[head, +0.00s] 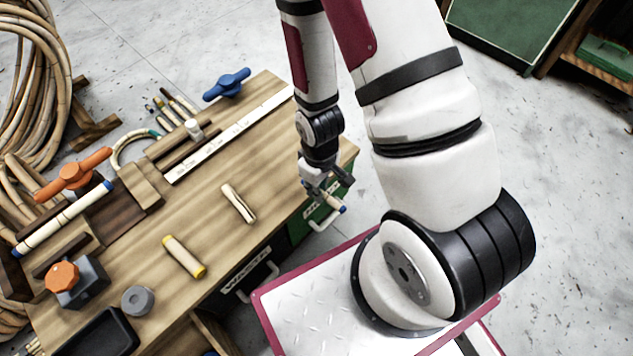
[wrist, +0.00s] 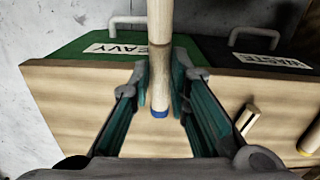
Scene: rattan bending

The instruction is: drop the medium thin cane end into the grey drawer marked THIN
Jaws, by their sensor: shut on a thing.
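My gripper (head: 326,187) is shut on a pale cane piece with a blue tip (head: 336,206), just off the bench's right end. In the wrist view, my gripper (wrist: 160,82) has its teal-lined fingers on either side of the cane piece (wrist: 159,22), blue tip toward the bench. Whether this is the medium thin piece cannot be told from its look alone. A green drawer front (head: 318,218) with a HEAVY label (wrist: 113,48) and a black WASTE drawer (head: 250,276) show. No grey drawer marked THIN is readable in either view.
On the wooden bench (head: 215,235) lie a plain cane piece (head: 239,203) and a yellow-ended one (head: 184,257). A grey round block (head: 137,300), a black tray (head: 98,335) and orange-handled clamps (head: 73,175) stand at the left. Open floor lies beyond the bench's right end.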

